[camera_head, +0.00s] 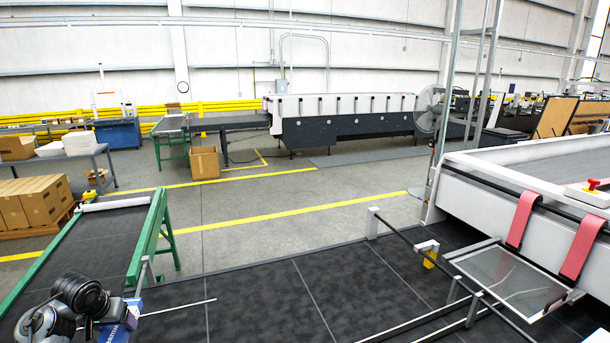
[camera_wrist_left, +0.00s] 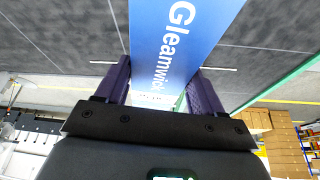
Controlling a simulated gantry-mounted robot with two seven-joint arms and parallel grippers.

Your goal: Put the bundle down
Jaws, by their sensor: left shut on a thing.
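The bundle is blue with white "Gleamwick" lettering and fills the top middle of the left wrist view (camera_wrist_left: 175,45). My left gripper (camera_wrist_left: 163,85) is shut on it, with one dark finger on each side. In the head view my left gripper (camera_head: 108,325) is at the bottom left, beside the green-framed conveyor. Only a small blue part of the bundle (camera_head: 118,334) shows there; my arm hides much of it. I cannot tell whether the bundle touches anything beneath it. My right gripper is not in view.
The green-framed conveyor (camera_head: 118,225) has a dark, mostly bare belt with a white bar (camera_head: 115,203) across its far end. Brown cartons (camera_head: 35,200) are stacked to its left. Dark floor mats (camera_head: 270,300) lie to its right. A large white machine (camera_head: 500,170) stands at right.

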